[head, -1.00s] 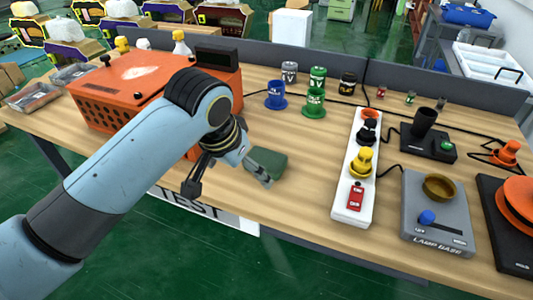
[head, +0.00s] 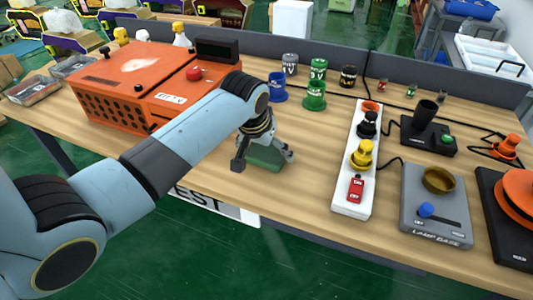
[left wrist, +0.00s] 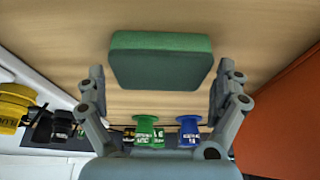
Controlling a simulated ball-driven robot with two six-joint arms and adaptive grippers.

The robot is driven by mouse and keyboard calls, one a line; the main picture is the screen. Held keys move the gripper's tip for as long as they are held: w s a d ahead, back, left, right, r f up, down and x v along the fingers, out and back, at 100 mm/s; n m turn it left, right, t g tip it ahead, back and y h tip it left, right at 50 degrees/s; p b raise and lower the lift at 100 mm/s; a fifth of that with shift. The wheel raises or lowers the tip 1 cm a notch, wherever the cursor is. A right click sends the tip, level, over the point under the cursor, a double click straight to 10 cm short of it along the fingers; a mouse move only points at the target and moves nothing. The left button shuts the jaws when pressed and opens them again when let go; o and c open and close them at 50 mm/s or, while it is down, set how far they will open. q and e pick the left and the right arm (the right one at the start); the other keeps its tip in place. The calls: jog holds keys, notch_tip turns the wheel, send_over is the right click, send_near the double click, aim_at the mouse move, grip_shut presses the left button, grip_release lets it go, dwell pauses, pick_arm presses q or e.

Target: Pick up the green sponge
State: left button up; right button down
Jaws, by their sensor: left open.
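The green sponge (head: 265,157) lies on the wooden table near its front edge, partly hidden by my left gripper in the head view. My left gripper (head: 262,160) is over the sponge with its fingers spread, one to either side. In the left wrist view the sponge (left wrist: 160,60) shows whole as a green block, ahead of and between the open fingers of the gripper (left wrist: 160,85). Nothing is held. I cannot tell whether a finger touches the sponge. My right gripper is not in view.
The orange machine (head: 110,85) stands left of the sponge. Blue (head: 277,90) and green (head: 314,97) cups stand behind it. A white power strip (head: 343,196) with a yellow plug (head: 361,155) lies to the right, with a grey lamp base (head: 436,215) beyond. Table between sponge and strip is clear.

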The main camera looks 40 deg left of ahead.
aim_at(266, 150)
pick_arm(q)
jog(key=shift+w+f, duration=0.3)
jog(key=shift+f, duration=0.3)
jog(key=c, duration=0.4)
jog(key=shift+c, duration=0.2)
jog(key=shift+r+p, duration=0.5)
notch_tip(266, 150, up, 3)
jog(key=p, duration=0.4)
jog(key=shift+r, duration=0.15)
jog(key=s+d+r+p, duration=0.1)
jog(key=p, duration=0.1)
jog(key=s+d+r+p, duration=0.1)
jog(key=d+r+p, duration=0.1)
jog(key=p, duration=0.1)
jog(key=shift+s+d+r+p, duration=0.1)
jog(key=shift+s+d+p, duration=0.05)
jog(key=shift+s+p, duration=0.15)
jog(key=s+d+r, duration=0.3)
jog(key=s+d, duration=0.1)
jog(key=d, duration=0.2)
jog(key=shift+s+r, duration=0.15)
jog(key=shift+r, duration=0.15)
